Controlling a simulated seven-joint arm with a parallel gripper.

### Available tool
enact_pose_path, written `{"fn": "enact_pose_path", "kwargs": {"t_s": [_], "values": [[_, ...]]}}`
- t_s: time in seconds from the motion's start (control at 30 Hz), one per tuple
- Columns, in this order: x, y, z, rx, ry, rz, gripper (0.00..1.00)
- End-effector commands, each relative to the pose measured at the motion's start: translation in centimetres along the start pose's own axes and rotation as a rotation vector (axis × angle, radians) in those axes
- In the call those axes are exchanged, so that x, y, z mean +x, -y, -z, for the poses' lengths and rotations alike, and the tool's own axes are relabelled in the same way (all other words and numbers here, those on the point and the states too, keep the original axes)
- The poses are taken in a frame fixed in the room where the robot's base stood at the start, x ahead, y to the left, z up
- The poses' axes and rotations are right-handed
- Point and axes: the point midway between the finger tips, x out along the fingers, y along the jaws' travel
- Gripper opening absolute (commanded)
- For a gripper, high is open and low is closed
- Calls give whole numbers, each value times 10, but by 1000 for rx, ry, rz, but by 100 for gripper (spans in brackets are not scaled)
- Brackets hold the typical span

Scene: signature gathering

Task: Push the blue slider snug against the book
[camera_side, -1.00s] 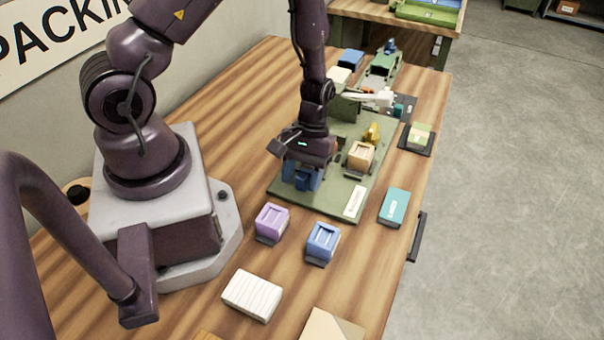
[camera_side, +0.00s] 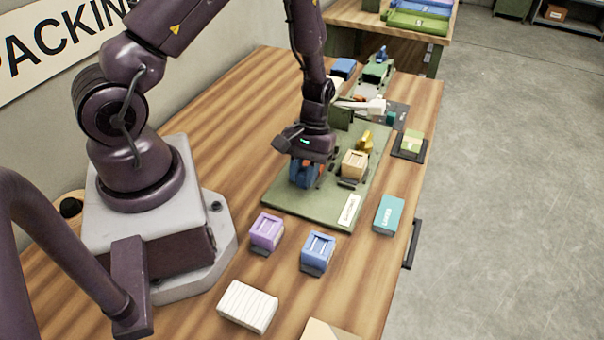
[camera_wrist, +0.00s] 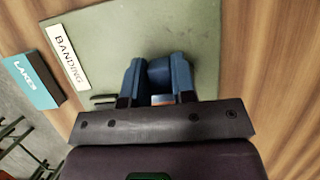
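My gripper (camera_side: 306,166) points down low over the green board labelled BANDING (camera_side: 295,207), near its left part. Blue parts (camera_side: 304,176) show right under the hand in the side view. In the wrist view, two blue upright shapes (camera_wrist: 132,80) stand at either side with a darker blue piece (camera_wrist: 158,72) between them. I cannot tell which of these are fingers and which is the slider, or whether they grip. A small orange and white bit (camera_wrist: 163,99) shows between them, mostly hidden by the hand. I cannot clearly make out the book.
A tan crate (camera_side: 354,164) and yellow piece (camera_side: 364,141) stand on the board right of my gripper. A teal LAKES box (camera_side: 388,214) lies off its right side. Purple (camera_side: 266,231) and blue (camera_side: 318,251) blocks and a white ribbed block (camera_side: 248,306) stand in front.

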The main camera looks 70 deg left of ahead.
Motion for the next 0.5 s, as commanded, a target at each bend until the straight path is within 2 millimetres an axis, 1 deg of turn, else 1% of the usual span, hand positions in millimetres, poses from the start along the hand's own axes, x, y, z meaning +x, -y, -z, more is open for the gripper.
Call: {"fn": "enact_pose_path", "kwargs": {"t_s": [0.03, 0.1, 0.37, 0.43, 0.5], "values": [[-3, 0, 6, -2, -19, -5, 35], [-3, 0, 5, -2, -17, -4, 49], [-2, 0, 3, -1, -11, -3, 49], [-4, 0, 3, -1, -11, -3, 49], [-11, 0, 3, -1, -12, -4, 49]]}}
